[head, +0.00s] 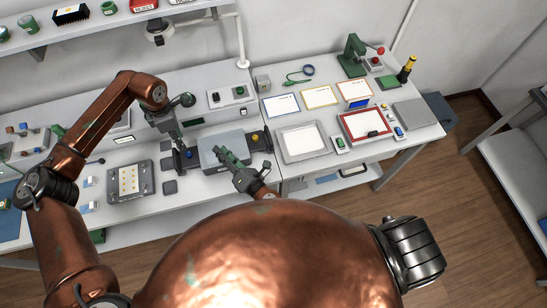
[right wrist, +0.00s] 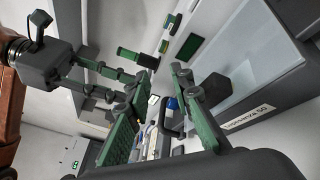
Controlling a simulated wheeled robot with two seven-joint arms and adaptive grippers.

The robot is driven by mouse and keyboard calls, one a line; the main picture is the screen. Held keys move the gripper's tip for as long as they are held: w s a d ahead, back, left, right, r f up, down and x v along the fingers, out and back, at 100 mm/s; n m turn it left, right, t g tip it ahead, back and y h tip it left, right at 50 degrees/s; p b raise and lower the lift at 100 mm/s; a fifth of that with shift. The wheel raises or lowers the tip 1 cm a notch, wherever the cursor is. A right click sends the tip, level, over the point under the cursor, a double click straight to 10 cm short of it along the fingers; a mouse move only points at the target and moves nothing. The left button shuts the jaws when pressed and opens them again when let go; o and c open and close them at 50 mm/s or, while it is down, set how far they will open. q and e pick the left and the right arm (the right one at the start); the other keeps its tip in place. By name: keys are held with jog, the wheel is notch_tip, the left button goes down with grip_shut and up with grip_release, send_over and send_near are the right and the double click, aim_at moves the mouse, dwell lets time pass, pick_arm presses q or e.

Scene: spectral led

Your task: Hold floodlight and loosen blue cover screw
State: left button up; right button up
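A small dark unit with a blue spot (head: 188,154), which looks like the floodlight with its blue screw, stands on the bench left of a grey box (head: 222,148). In the right wrist view a black bracket-like part (right wrist: 171,118) and a blue piece (right wrist: 172,103) show between my fingers, beyond them. My right gripper (head: 228,158) is open, over the front of the grey box; its green fingers (right wrist: 158,88) are spread with nothing held. My left gripper (head: 177,140) is just above and behind the dark unit. In the right wrist view its fingers (right wrist: 130,88) are apart and empty.
A grey plate with yellowish dots (head: 129,181) lies left of the dark unit. A white panel frame (head: 302,142) and a red frame (head: 366,124) lie to the right. A lamp post (head: 241,45) stands behind. The labelled grey box (right wrist: 265,85) is close beside my right gripper.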

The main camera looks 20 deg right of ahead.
jog(key=d+f+t+h, duration=0.1)
jog(key=d+f+h, duration=0.3)
jog(key=d, duration=0.5)
jog(key=n+t+h, duration=0.1)
jog(key=n+h, duration=0.2)
jog(key=h, duration=0.1)
send_near(267, 129)
jog(key=w, duration=0.6)
jog(key=w+f, duration=0.1)
jog(key=w, duration=0.2)
jog(key=shift+d, duration=0.15)
jog(key=shift+c, duration=0.7)
grip_shut()
jog(key=shift+s, duration=0.1)
